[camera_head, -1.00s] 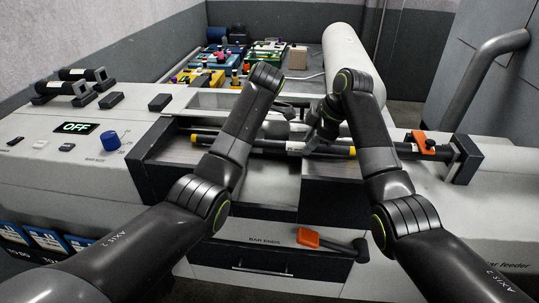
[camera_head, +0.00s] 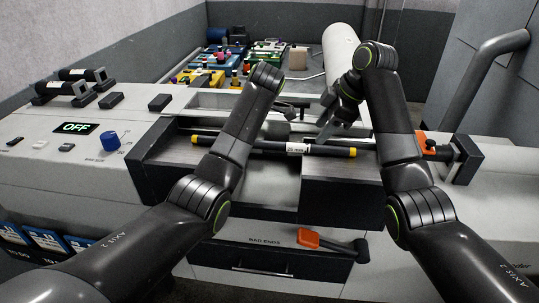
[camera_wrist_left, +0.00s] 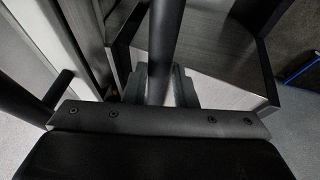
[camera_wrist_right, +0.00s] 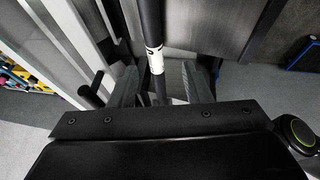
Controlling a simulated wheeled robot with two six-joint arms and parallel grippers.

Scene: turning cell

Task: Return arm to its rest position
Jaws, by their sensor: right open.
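My right gripper (camera_head: 326,132) is open and empty, just above and behind the bar in the head view. In the right wrist view its spread fingers (camera_wrist_right: 160,84) straddle the line of the bar, which shows beyond them. The dark bar (camera_head: 265,146) has yellow ends and a white "25 mm" label (camera_head: 295,149). It lies lengthwise across the bar feeder's channel. In the left wrist view my left gripper (camera_wrist_left: 159,84) has its fingers close against both sides of the bar. In the head view my left forearm hides much of that gripper.
An orange clamp (camera_head: 424,142) is at the channel's right end. Colourful bins (camera_head: 205,75) stand behind.

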